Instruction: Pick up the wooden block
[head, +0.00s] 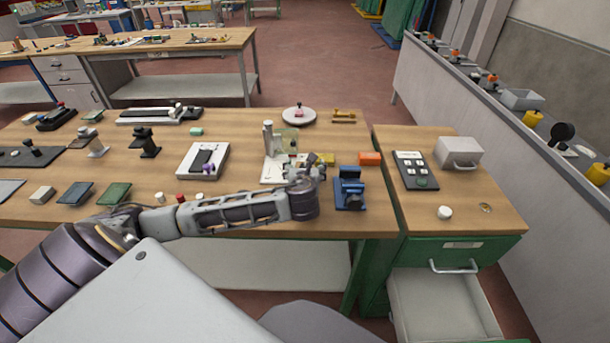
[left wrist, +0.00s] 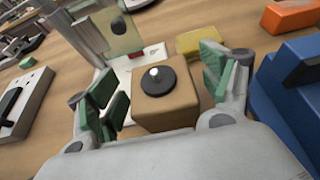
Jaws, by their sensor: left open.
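The wooden block (left wrist: 178,113) is a tan cube with a black disc and a small white knob on its top. In the left wrist view it sits between the two green-padded fingers of my left gripper (left wrist: 160,78). The gripper is open, and a gap shows on the left side of the block; I cannot tell whether the right finger touches it. In the head view my left gripper (head: 304,178) is over the right part of the wooden table, and the block is hidden behind it. My right gripper is not in view.
A blue vise-like fixture (head: 349,190) stands close to the right of the gripper. An orange block (head: 370,159), a yellow block (head: 324,159) and a white-based stand (head: 270,140) are close behind. A side cabinet (head: 484,210) with an open drawer (head: 435,305) stands at right.

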